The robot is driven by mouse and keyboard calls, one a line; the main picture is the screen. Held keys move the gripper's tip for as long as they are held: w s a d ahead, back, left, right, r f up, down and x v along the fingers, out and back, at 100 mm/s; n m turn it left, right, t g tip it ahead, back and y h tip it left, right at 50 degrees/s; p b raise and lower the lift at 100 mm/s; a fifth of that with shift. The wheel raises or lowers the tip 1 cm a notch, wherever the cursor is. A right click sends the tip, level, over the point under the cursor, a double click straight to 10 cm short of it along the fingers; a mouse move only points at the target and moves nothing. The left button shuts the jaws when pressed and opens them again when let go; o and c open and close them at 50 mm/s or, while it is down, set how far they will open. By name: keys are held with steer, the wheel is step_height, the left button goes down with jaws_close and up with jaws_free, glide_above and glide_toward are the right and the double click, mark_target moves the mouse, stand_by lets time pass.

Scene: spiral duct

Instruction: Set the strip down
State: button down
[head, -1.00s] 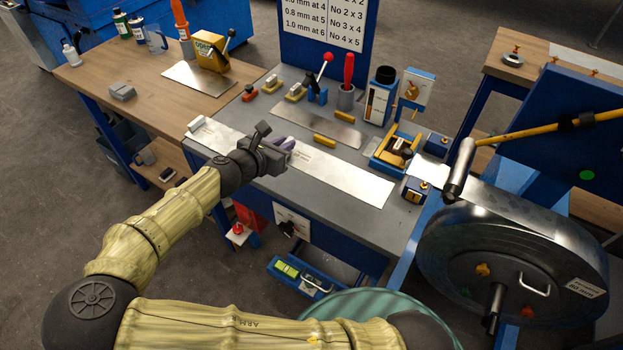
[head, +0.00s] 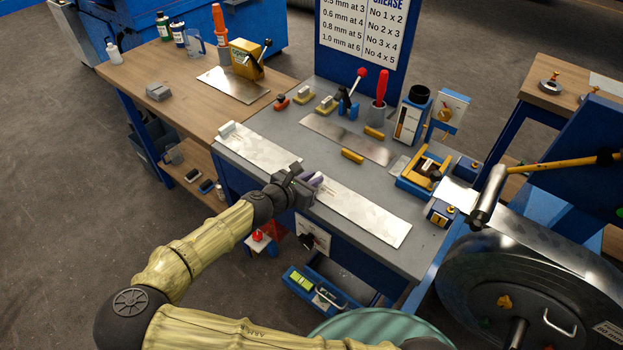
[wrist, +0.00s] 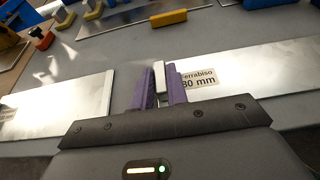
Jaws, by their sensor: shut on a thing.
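The long shiny metal strip (head: 360,213), labelled "Ferrabiso" and "80 mm", lies flat along the front part of the grey bench, or just above it; I cannot tell if it touches. In the wrist view the strip (wrist: 255,75) runs off to the right. My gripper (head: 314,180) is at its left end. The purple fingers (wrist: 161,84) are shut there around a small pale block, which hides part of the strip's end. A second metal strip (head: 265,150) lies to the left with a pale block on its far end. In the wrist view a gap separates this second strip (wrist: 60,105) from my fingers.
A shorter sheet (head: 345,138) and yellow bars (head: 352,156) lie behind the strip. A big metal drum (head: 520,275) is at the right.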

steer(key=c, duration=1.4)
jaws_free()
steer(key=v, duration=1.2)
steer(key=shift+r, duration=0.15)
